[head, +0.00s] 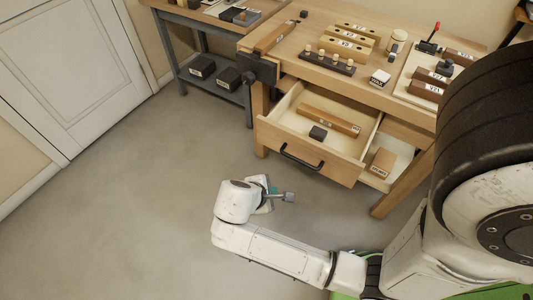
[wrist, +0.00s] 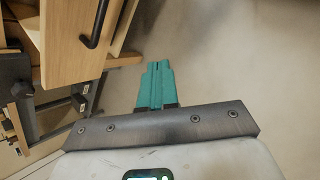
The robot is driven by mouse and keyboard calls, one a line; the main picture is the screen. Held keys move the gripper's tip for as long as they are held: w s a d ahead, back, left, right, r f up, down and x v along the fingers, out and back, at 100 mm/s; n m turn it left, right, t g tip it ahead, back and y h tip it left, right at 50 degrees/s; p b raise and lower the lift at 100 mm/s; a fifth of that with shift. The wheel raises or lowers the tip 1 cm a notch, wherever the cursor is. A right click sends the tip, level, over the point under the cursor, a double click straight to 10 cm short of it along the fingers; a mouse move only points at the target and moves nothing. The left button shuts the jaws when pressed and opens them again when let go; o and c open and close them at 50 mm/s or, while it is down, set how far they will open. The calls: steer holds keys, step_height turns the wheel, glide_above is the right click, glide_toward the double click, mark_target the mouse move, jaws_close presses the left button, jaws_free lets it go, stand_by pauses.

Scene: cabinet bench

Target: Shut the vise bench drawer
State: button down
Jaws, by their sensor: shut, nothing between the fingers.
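The vise bench drawer (head: 335,158) hangs open below the wooden bench top, its dark bar handle (head: 301,158) facing me. A wooden block and a small dark block lie inside it. The dark vise (head: 258,69) is at the bench's left end. My gripper (head: 272,189) is in front of the drawer and apart from it, low over the floor. In the wrist view its teal fingers (wrist: 157,66) are together and empty. The drawer front (wrist: 70,40) and its handle (wrist: 96,24) show at the upper left there, left of the fingers.
An open compartment with a wooden block (head: 382,162) is right of the drawer. A bench leg (head: 403,187) stands at the right. Tools and blocks fill the bench top (head: 300,38). A grey side bench (head: 182,62) is behind left. The floor at left is clear.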

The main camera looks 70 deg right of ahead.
steer(key=w+d+f+n+g+h+b, duration=0.2)
steer(key=w+d+f+n+h+b, duration=0.2)
steer(key=f+n+h+b, duration=0.15)
steer(key=n+h+b, duration=0.5)
glide_toward(276, 141)
steer(key=x, duration=0.7)
steer(key=shift+r, duration=0.15)
steer(key=shift+s+d+b, duration=0.15)
steer(key=shift+d+b, duration=0.15)
steer(key=shift+d, duration=0.15)
steer(key=b+x, duration=0.3)
steer(key=x, duration=0.6)
steer(key=b+x, duration=0.3)
steer(key=x, duration=0.6)
steer(key=b+x, duration=0.4)
steer(key=x, duration=0.5)
steer(key=shift+d+f, duration=0.3)
steer(key=shift+f, duration=0.15)
steer(key=shift+s+d, duration=0.1)
steer(key=shift+d, duration=0.2)
steer(key=shift+d+r+b, duration=0.1)
steer(key=shift+r+b, duration=0.1)
steer(key=shift+b, duration=0.15)
steer(key=shift+r, duration=0.1)
